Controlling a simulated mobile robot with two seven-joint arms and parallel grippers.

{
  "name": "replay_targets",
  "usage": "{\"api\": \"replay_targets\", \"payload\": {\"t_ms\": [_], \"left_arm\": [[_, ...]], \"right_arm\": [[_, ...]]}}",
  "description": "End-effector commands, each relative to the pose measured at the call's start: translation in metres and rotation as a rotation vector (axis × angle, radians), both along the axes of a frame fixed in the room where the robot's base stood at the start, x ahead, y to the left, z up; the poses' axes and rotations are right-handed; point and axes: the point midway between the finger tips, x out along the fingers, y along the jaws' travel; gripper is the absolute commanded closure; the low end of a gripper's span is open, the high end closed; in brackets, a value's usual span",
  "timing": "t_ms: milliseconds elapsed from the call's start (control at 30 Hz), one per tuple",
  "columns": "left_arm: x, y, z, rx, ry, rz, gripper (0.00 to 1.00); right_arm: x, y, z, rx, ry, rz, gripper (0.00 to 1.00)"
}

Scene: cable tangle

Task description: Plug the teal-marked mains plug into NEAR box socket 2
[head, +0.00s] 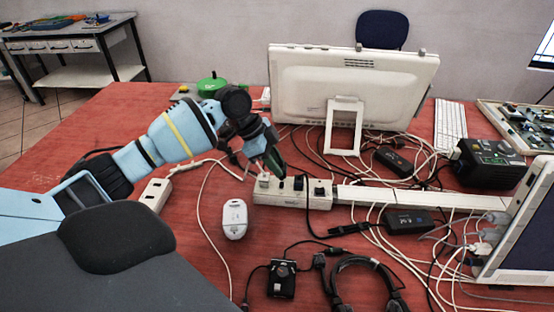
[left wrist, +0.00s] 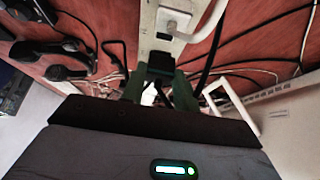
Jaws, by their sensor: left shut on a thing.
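A white socket box (head: 290,199) lies in mid-table, and part of it shows in the left wrist view (left wrist: 147,35). A white plug (head: 263,181) sits at its left end; a white plug also shows in the left wrist view (left wrist: 175,22). Black plugs (head: 319,188) sit towards its right end. My left gripper (head: 276,170) is over the box, fingers pointing down. In the left wrist view its green-edged fingers (left wrist: 160,88) are shut on a black plug (left wrist: 160,62), at or just above the box. No teal mark is discernible; contact with a socket is unclear. My right gripper is not in view.
Another white socket box (head: 155,194) lies left. A black adapter (head: 408,221) and a headset (head: 360,280) lie right and front.

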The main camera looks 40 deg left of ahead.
Motion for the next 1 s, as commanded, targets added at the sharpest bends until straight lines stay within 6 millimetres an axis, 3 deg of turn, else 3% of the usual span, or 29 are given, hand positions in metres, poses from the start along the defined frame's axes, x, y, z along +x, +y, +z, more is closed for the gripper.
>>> {"api": "replay_targets", "payload": {"t_ms": [333, 1000], "left_arm": [[0.000, 0.000, -0.024, 0.000, 0.002, 0.000, 0.97], [0.000, 0.000, -0.019, 0.000, 0.000, 0.001, 0.97]], "right_arm": [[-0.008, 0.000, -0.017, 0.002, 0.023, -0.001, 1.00], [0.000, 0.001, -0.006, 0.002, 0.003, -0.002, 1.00]]}}
